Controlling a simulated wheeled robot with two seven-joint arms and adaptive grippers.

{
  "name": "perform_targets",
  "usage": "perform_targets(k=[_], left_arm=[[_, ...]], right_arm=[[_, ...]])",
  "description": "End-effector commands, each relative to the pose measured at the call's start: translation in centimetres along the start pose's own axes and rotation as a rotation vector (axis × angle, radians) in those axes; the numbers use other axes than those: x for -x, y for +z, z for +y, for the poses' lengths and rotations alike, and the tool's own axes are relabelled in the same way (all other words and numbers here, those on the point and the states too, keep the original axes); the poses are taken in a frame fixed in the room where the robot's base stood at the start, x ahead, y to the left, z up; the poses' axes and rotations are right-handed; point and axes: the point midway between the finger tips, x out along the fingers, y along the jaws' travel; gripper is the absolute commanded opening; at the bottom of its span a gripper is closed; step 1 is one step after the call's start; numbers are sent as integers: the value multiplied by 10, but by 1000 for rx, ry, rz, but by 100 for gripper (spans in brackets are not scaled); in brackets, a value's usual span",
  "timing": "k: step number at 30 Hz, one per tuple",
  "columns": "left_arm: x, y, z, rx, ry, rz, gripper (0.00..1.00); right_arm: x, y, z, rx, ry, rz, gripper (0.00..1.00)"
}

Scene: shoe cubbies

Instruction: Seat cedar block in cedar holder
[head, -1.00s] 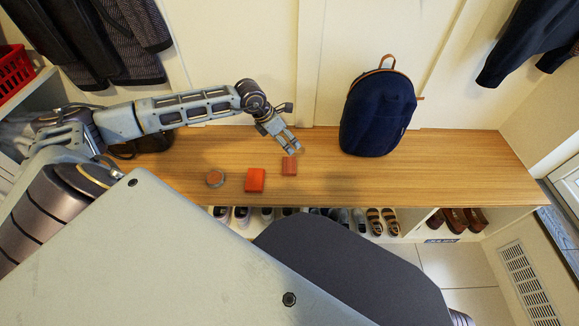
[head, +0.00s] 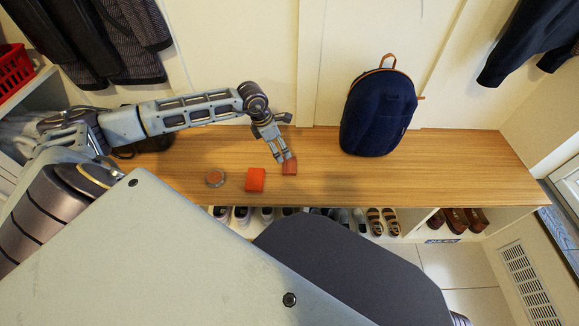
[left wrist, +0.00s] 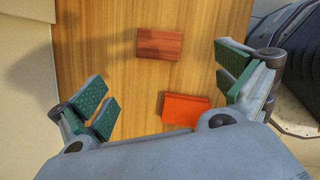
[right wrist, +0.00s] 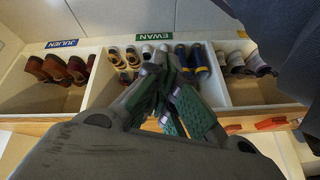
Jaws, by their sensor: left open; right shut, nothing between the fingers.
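The cedar block (head: 290,167) looks reddish brown and lies flat on the wooden bench. It also shows in the left wrist view (left wrist: 160,43), with visible wood grain. My left gripper (head: 284,159) is open and empty, close over the bench by the block, its fingertips overlapping the block's edge in the head view. In the left wrist view, the spread fingers (left wrist: 165,85) have nothing between the pads. A bright orange-red box (head: 255,180) lies left of the block; I cannot tell whether it is the cedar holder. My right gripper (right wrist: 168,108) is shut and empty, facing the cubbies.
A navy backpack (head: 378,112) stands against the wall to the right. Cubbies with several shoes lie under the bench (head: 450,165), whose right end is clear.

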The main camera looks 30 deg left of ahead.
Motion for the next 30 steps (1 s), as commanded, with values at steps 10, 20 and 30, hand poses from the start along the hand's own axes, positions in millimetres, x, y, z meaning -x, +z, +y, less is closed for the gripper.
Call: perform_targets(k=[10, 20, 30], left_arm=[[-48, 0, -1, 1, -2, 0, 100], [-73, 0, 0, 0, -1, -1, 100], [-73, 1, 0, 0, 0, -1, 100]], right_arm=[[-31, 10, -1, -21, -27, 53, 0], [-46, 16, -2, -37, -42, 88, 0], [-46, 15, -2, -38, -43, 89, 0]])
